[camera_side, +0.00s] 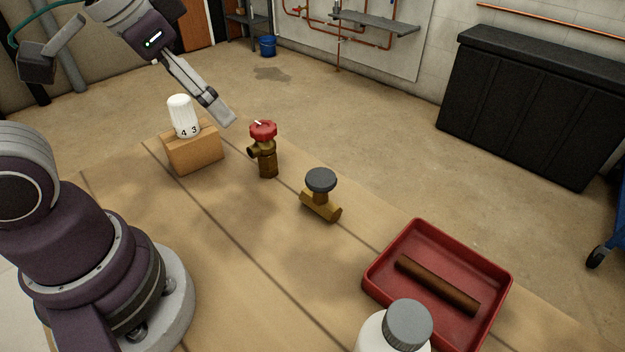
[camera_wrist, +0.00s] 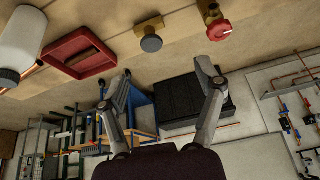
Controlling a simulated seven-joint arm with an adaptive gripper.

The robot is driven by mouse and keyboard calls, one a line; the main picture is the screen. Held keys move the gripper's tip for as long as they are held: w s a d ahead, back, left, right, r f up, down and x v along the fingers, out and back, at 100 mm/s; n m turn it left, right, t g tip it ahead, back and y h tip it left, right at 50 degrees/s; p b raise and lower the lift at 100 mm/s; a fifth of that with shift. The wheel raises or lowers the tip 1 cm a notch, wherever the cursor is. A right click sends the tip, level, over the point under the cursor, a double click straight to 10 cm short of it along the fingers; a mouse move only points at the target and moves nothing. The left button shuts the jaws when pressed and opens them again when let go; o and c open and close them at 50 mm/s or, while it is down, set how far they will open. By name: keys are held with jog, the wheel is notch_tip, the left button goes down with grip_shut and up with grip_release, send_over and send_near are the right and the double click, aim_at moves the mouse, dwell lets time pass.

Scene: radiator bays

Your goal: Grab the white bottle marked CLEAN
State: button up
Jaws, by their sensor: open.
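A white bottle with a grey cap (camera_side: 395,334) stands at the bottom edge of the side view, partly cut off. A white bottle (camera_wrist: 24,38) with a grey cap also shows at the upper left of the wrist view. No CLEAN marking is readable on it in either view. My gripper (camera_side: 226,117) is at the upper left of the side view, near the far edge of the table and well away from the bottle. In the wrist view its two fingers (camera_wrist: 163,72) are spread apart with nothing between them.
A red tray (camera_side: 378,268) holding a brown pipe lies beside the bottle. A brass fitting with a dark cap (camera_side: 320,190), a red-handled valve (camera_side: 265,155) and a white knob marked 4 3 (camera_side: 182,116) on a cardboard box (camera_side: 195,155) line the table. The near middle is clear.

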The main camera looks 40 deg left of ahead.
jog(key=w+d+r+m+g, duration=0.2)
jog(key=w+d+r+m, duration=0.25)
jog(key=d, duration=0.25)
jog(key=m+g, duration=0.3)
jog(key=m, duration=1)
send_near(409, 319)
jog(key=shift+d, duration=0.25)
notch_tip(409, 319, down, 10)
jog(key=shift+w+a+f, duration=0.1)
grip_shut()
